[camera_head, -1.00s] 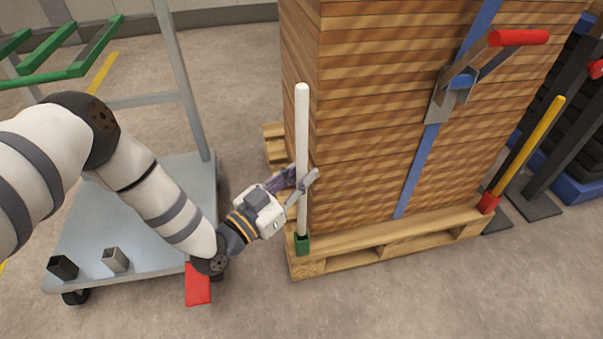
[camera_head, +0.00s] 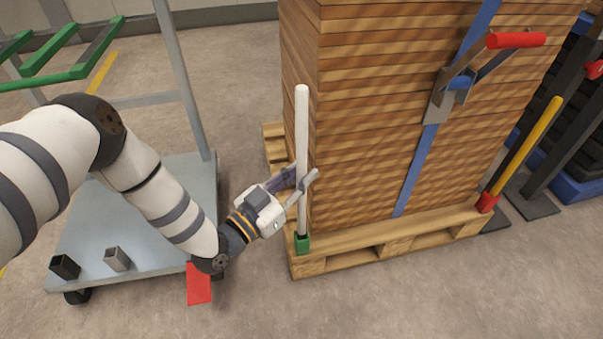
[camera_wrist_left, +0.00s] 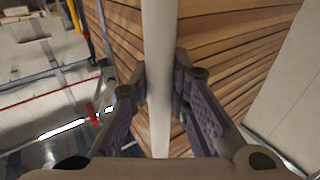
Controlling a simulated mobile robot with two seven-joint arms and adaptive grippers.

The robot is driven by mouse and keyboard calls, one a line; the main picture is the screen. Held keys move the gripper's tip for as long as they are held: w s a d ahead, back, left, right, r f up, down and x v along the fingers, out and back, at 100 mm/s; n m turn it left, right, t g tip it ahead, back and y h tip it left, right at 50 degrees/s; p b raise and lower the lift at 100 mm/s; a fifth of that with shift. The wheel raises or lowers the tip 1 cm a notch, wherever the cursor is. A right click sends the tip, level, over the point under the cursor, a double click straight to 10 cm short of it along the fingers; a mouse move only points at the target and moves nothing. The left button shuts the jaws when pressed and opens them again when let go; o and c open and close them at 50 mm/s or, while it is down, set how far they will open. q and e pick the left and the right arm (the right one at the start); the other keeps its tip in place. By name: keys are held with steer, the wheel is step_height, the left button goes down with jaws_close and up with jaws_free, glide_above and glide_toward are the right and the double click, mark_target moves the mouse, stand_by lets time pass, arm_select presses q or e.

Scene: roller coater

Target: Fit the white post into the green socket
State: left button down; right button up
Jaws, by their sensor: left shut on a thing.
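The white post (camera_head: 302,130) stands upright at the near left corner of the wooden stack. Its lower end meets the green socket (camera_head: 302,243) on the pallet corner. Whether it is fully seated inside cannot be told. My left gripper (camera_head: 302,186) is shut on the post in its lower half, above the socket. In the left wrist view the post (camera_wrist_left: 159,60) runs between the two fingers (camera_wrist_left: 162,90), which press on it from both sides. My right gripper is not in view.
The strapped wooden stack (camera_head: 380,110) stands on a pallet (camera_head: 390,238) right beside the post. A yellow post (camera_head: 530,145) stands in a red socket (camera_head: 487,203) at the right corner. A grey cart (camera_head: 130,240) stands at left. Floor in front is clear.

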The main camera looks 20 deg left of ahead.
arm_select(q)
steer(key=shift+f+b, duration=2.35)
steer(key=shift+f, duration=1.7)
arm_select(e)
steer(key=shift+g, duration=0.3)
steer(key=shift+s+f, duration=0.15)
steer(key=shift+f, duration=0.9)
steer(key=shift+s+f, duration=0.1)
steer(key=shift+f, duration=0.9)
arm_select(q)
steer(key=c, duration=1.4)
jaws_free()
steer(key=shift+c, duration=0.2)
glide_toward(298, 204)
steer(key=shift+s+a, duration=0.2)
steer(key=shift+s, duration=0.3)
